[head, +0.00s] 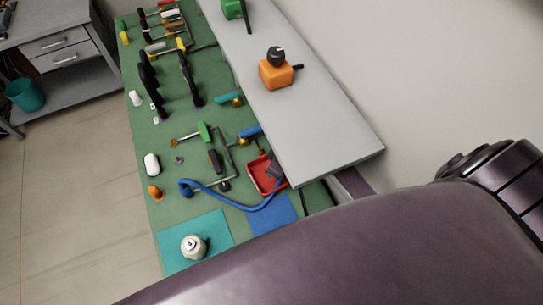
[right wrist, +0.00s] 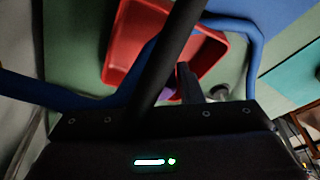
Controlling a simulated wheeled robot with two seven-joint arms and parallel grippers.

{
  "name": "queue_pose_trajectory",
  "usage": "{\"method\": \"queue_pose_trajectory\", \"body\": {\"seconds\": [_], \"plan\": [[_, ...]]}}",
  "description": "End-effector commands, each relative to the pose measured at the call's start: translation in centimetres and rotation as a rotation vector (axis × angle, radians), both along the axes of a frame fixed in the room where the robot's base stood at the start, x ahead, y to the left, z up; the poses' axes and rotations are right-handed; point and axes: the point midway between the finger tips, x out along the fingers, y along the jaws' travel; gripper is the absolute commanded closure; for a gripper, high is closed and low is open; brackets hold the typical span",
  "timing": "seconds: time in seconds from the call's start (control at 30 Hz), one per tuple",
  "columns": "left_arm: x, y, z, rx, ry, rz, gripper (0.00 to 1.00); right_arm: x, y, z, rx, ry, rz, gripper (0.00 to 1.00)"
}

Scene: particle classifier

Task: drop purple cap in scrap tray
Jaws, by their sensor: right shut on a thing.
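The red tray (head: 255,176) lies on the green bench beside the grey shelf's near end. It also shows in the right wrist view (right wrist: 122,45), beyond the gripper. My right gripper (right wrist: 178,90) is shut in the right wrist view, with dark fingers in front of the tray. A small purple sliver, the purple cap (right wrist: 172,97), shows between the fingers; the rest of it is hidden. In the head view my purple arm covers the lower right, and a dark piece over the tray cannot be made out clearly. My left gripper is not in view.
A blue hose (head: 228,206) curves close around the tray. The raised grey shelf (head: 325,135) carries an orange block (head: 276,73) with a black knob. Several tools crowd the bench to the left. A white round item (head: 193,246) sits on a teal mat (head: 214,227).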

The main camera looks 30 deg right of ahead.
Motion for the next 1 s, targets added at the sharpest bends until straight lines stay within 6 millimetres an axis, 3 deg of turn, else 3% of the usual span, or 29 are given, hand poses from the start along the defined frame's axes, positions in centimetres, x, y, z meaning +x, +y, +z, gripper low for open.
{"method": "queue_pose_trajectory", "body": {"seconds": [0.2, 0.53, 0.57, 0.73, 1.0], "plan": [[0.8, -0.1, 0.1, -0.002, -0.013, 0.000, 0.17, 0.0, 0.0, -1.8, 0.000, 0.000, -0.001, 0.89], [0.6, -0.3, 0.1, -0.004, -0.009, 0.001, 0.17, 0.0, 0.0, -2.1, 0.000, -0.001, 0.000, 0.89], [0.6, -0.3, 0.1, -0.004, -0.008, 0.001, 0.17, 0.0, 0.0, -2.1, 0.000, -0.001, 0.000, 0.65], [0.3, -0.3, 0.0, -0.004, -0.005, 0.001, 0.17, 0.0, 0.0, -2.1, 0.000, -0.001, -0.001, 0.43], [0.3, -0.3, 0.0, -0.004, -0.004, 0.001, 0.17, 0.0, 0.0, -2.1, 0.000, -0.001, -0.001, 0.41]]}}
